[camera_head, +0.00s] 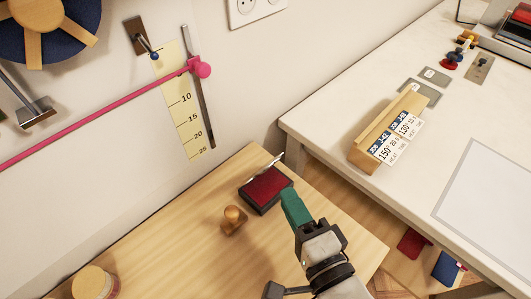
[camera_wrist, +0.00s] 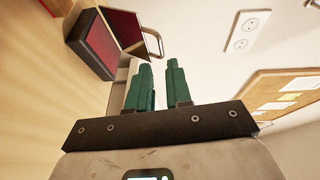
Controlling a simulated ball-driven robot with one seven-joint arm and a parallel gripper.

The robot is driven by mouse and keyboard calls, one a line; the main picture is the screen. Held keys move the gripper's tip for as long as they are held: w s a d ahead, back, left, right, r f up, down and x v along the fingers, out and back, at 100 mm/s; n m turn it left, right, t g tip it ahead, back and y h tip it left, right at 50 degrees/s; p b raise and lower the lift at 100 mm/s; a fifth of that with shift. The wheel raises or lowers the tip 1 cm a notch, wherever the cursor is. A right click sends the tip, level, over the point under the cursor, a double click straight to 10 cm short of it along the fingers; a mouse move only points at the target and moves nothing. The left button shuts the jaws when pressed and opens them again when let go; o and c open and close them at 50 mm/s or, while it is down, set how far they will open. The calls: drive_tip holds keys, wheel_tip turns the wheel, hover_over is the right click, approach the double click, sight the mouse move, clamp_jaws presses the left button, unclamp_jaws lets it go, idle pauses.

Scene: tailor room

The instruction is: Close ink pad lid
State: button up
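The ink pad (camera_head: 266,192) is a dark case with a red pad, lying on the wooden table. Its lid (camera_head: 266,167) stands raised at the far edge and shows nearly edge-on. In the wrist view the ink pad (camera_wrist: 92,46) is at upper left, with the open lid (camera_wrist: 122,30) angled up from it and a metal loop (camera_wrist: 154,42) at the lid's outer edge. My gripper (camera_head: 291,196) has green fingers and is just right of the pad. In the wrist view my gripper (camera_wrist: 160,68) shows a narrow gap between the fingers, with nothing held.
A wooden stamp (camera_head: 234,218) stands left of the pad, and a round wooden item (camera_head: 93,283) is at the table's lower left. A white table (camera_head: 330,125) with a wooden block of labels (camera_head: 375,145) is at right. The wall is behind.

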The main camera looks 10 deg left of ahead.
sight(270, 164)
drive_tip(key=p+x, duration=0.1)
drive_tip(key=x, duration=0.9)
clamp_jaws()
idle(0.4)
